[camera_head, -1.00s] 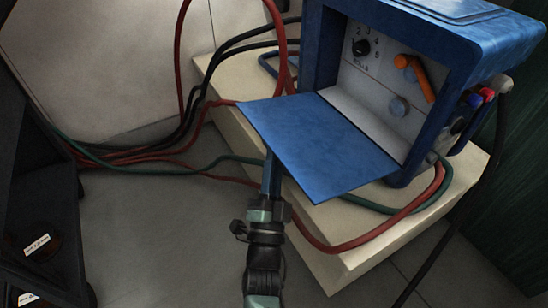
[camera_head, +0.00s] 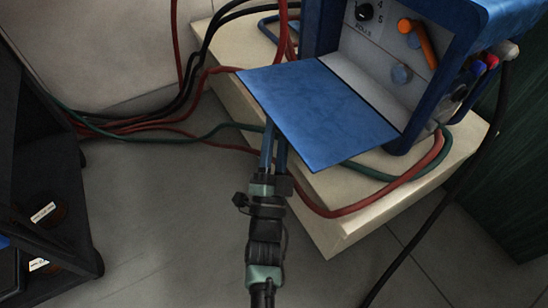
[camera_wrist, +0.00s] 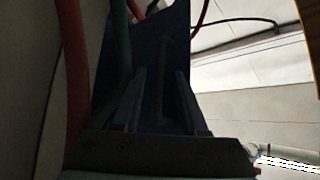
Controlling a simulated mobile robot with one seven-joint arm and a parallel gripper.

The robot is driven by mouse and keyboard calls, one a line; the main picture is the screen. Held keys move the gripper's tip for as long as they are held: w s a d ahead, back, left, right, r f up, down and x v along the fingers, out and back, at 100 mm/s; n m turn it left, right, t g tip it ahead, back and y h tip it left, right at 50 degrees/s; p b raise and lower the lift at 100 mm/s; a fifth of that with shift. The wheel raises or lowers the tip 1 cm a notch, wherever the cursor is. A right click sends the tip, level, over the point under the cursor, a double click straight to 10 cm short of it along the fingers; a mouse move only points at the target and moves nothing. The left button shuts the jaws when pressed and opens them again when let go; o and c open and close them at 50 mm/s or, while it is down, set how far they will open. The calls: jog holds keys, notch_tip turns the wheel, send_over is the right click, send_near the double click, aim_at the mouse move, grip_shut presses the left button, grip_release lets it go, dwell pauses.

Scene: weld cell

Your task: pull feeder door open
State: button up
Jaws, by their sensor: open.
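The blue feeder door (camera_head: 320,112) hangs folded down and outward from the front of the blue wire feeder (camera_head: 468,22), standing wide open and roughly flat. My gripper (camera_head: 273,148) reaches up to the near left edge of the door, with its fingertips hidden beneath it. Its two blue fingers stand apart with a gap between them. In the wrist view, my gripper (camera_wrist: 162,85) is open in front of the door's dark underside (camera_wrist: 160,28). A narrow dark shape shows between the fingers; I cannot tell whether it is a handle or whether they touch it.
The feeder stands on a pale plinth (camera_head: 340,232). Red hoses (camera_head: 400,192), green hoses and black cables run around it and across the floor on the left. A dark cart (camera_head: 45,180) stands at the left edge.

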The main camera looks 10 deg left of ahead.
jog(key=p+v, duration=0.4)
jog(key=v, duration=0.7)
jog(key=shift+s, duration=0.25)
